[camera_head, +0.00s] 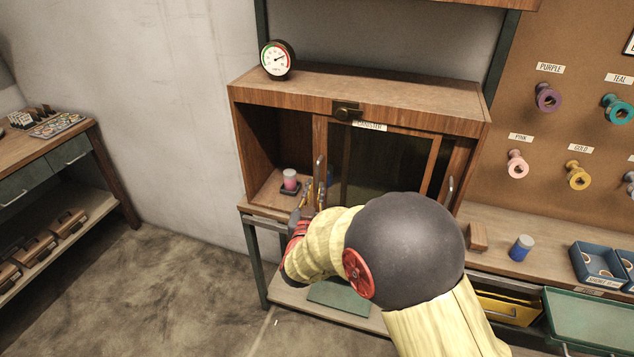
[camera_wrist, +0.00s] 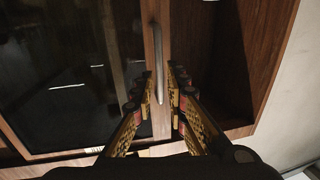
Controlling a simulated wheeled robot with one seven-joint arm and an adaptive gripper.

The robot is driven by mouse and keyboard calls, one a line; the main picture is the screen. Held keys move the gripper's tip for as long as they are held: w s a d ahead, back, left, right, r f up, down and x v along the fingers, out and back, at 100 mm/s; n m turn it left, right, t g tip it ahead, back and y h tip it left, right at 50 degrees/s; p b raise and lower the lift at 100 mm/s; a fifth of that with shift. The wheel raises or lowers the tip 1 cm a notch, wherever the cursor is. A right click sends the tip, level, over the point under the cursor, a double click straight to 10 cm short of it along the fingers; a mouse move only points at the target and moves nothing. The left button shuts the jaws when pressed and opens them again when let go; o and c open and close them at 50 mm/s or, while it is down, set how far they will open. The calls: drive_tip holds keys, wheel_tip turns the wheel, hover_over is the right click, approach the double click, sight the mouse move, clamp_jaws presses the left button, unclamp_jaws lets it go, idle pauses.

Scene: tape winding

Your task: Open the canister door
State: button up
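The wooden canister cabinet (camera_head: 262,100) has a dark glass door (camera_head: 385,165) under a label that seems to read "CANISTER". The door's upright metal handle (camera_head: 319,168) is on its left frame; it also shows in the wrist view (camera_wrist: 157,60). My gripper (camera_head: 308,192) is at the lower part of this handle. In the wrist view my gripper (camera_wrist: 161,88) has its fingers apart, one on each side of the handle and frame, with a visible gap. A pink and white canister (camera_head: 290,180) stands on a dark base in the open left bay.
A second handle (camera_head: 449,190) is at the cabinet's right. A gauge (camera_head: 277,60) stands on top. A blue canister (camera_head: 521,248) and a blue tray (camera_head: 600,266) are on the right bench. My arm hides the cabinet's lower right. Floor at left is clear.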

drive_tip(key=s+a, duration=0.1)
drive_tip(key=s, duration=0.5)
drive_tip(key=shift+s, duration=0.4)
